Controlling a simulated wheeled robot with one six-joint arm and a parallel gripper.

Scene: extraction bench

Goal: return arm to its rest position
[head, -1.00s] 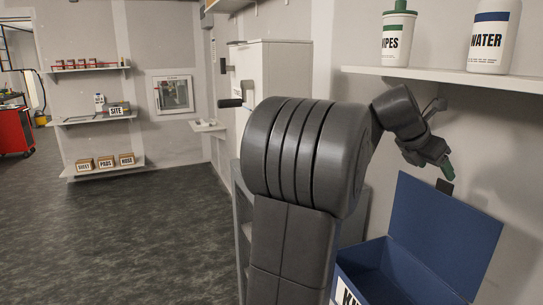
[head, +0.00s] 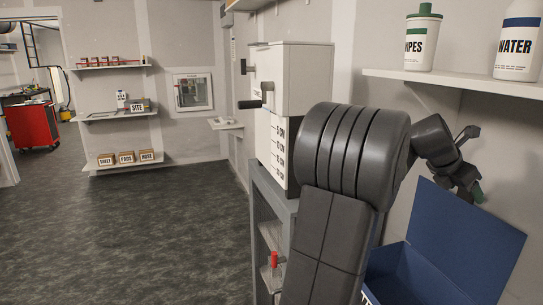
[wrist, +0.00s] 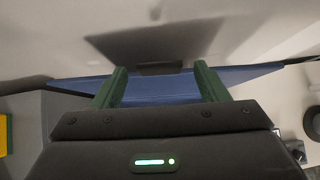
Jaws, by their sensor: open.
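My gripper (head: 474,192) is at the right in the head view, above and beside the open lid of the blue box (head: 462,240). In the wrist view my gripper (wrist: 160,88) shows its two green fingers spread apart with nothing between them. The blue lid (wrist: 165,88) lies across the view beyond the fingers. My arm is bent, with its upper links in the middle right of the head view, hiding part of the box.
A wall shelf with a wipes canister (head: 422,40) and a water bottle (head: 516,42) hangs above my gripper. A white cabinet (head: 300,75) on a grey stand (head: 262,205) is left of my arm. The dark floor at left is clear.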

